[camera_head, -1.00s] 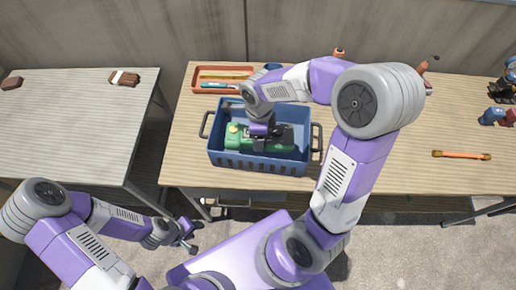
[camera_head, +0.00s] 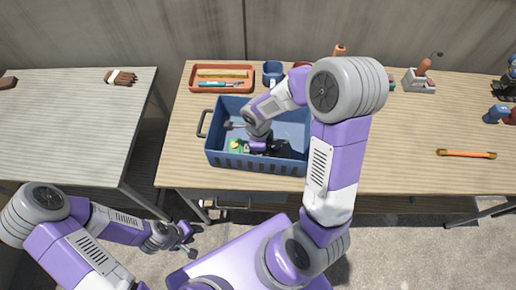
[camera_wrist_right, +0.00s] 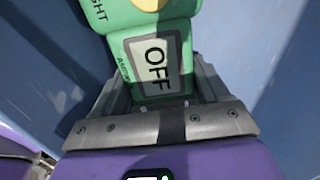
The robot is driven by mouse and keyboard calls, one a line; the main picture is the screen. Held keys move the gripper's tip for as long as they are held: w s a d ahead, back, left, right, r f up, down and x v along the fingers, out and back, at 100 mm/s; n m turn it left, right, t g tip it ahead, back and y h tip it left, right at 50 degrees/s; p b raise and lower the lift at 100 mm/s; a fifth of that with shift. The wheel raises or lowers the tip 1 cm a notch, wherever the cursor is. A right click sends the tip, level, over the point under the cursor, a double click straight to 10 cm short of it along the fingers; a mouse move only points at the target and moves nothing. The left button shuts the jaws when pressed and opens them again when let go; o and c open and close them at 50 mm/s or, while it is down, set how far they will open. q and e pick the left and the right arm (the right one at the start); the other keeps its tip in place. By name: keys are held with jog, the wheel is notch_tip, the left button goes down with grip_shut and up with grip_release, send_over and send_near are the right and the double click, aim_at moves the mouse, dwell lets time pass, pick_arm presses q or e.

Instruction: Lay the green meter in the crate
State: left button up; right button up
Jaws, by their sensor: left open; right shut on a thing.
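The green meter (camera_head: 235,146) is inside the blue crate (camera_head: 255,164), low between its walls, largely hidden by my right gripper (camera_head: 257,147) in the head view. The right wrist view shows the meter (camera_wrist_right: 150,65) close up, with a grey display reading "OFF" and part of a yellow dial. The right gripper (camera_wrist_right: 155,95) is shut on it, with blue crate walls on both sides. I cannot tell whether the meter touches the crate floor. My left gripper (camera_head: 188,241) is open and empty, in front of the bench and away from the crate.
An orange tray (camera_head: 222,88) with tools and a blue cup (camera_head: 273,73) stand behind the crate. An orange-handled bar (camera_head: 467,154) lies at right. A brush (camera_head: 121,77) lies on the left table. The bench left of the crate is clear.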

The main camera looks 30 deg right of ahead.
jog(key=shift+f, duration=0.1)
jog(key=o, duration=1.1)
notch_tip(320, 180, up, 12)
jog(key=p, duration=0.3)
jog(key=shift+p, duration=0.3)
